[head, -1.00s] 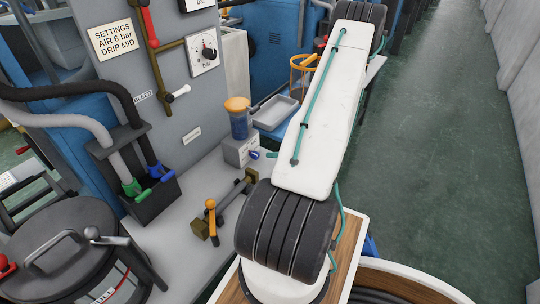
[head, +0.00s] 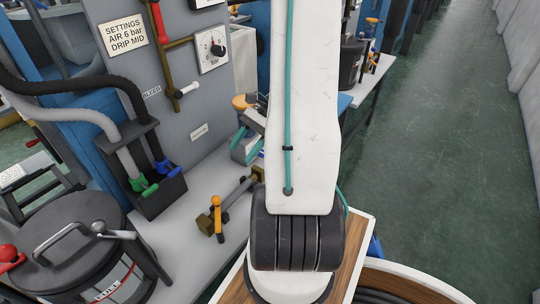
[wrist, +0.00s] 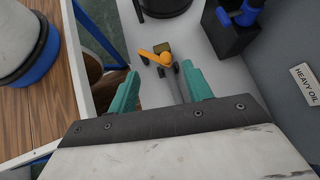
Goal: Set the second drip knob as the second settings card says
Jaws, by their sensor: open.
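A settings card (head: 122,37) on the grey panel reads "SETTINGS AIR 6 bar DRIP MID"; I cannot tell whether it is the second one. An orange-capped oiler (head: 240,101) stands right of the panel, mostly hidden behind my arm and gripper. Its drip knob is not visible. My gripper (head: 246,147), with teal fingers, is in front of the oiler, over the grey bench. In the wrist view my gripper (wrist: 159,72) is open and empty, pointing down towards an orange-handled valve (wrist: 158,57) on the bench, apart from it.
A gauge with a black knob (head: 217,50) and a white-tipped bleed lever (head: 188,91) are on the panel. A black holder (head: 160,190) with hoses stands on the bench, beside a dark lidded drum (head: 75,245). A "HEAVY OIL" label (wrist: 305,84) shows at right. The aisle (head: 440,150) is clear.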

